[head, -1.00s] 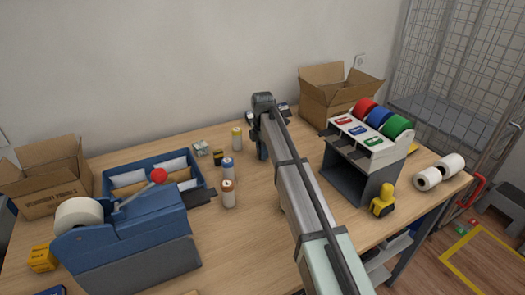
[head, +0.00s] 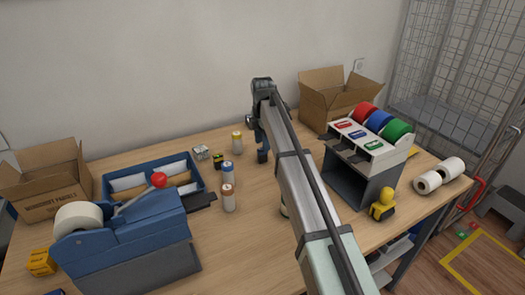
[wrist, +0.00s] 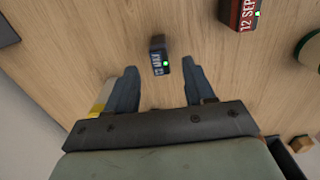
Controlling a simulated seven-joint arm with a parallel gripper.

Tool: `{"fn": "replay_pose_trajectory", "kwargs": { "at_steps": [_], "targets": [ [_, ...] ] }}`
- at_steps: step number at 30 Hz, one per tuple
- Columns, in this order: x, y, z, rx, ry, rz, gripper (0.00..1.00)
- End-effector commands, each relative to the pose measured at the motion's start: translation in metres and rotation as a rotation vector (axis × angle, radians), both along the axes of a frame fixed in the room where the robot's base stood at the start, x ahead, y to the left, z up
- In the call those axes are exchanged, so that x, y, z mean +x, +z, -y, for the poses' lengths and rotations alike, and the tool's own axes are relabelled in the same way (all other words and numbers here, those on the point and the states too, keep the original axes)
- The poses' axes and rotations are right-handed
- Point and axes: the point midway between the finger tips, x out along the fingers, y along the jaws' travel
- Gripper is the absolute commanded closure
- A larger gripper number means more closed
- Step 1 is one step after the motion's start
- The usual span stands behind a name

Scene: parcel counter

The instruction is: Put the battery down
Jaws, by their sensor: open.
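In the wrist view a small dark battery (wrist: 160,58) with white lettering and a green dot is on the wooden table (wrist: 75,38). It sits between and slightly beyond the fingertips of my gripper (wrist: 160,70). The gripper is open, with a gap of bare wood on both sides of the battery. In the head view my gripper (head: 262,155) points down over the back middle of the table. I cannot make out the battery there; my arm covers that area.
A red block marked "12 SEP" (wrist: 240,14) lies nearby. A label dispenser (head: 365,150) stands right; an open carton (head: 335,95) is behind.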

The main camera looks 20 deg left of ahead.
Motion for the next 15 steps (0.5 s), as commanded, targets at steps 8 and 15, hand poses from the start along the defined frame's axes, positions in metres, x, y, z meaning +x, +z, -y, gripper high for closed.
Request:
{"fn": "replay_pose_trajectory", "kwargs": {
  "at_steps": [8,15],
  "targets": [
    [0.001,0.044,0.0,0.001,0.0,0.001,0.47],
    [0.0,0.058,0.0,0.0,0.0,0.0,0.47]
  ]
}}
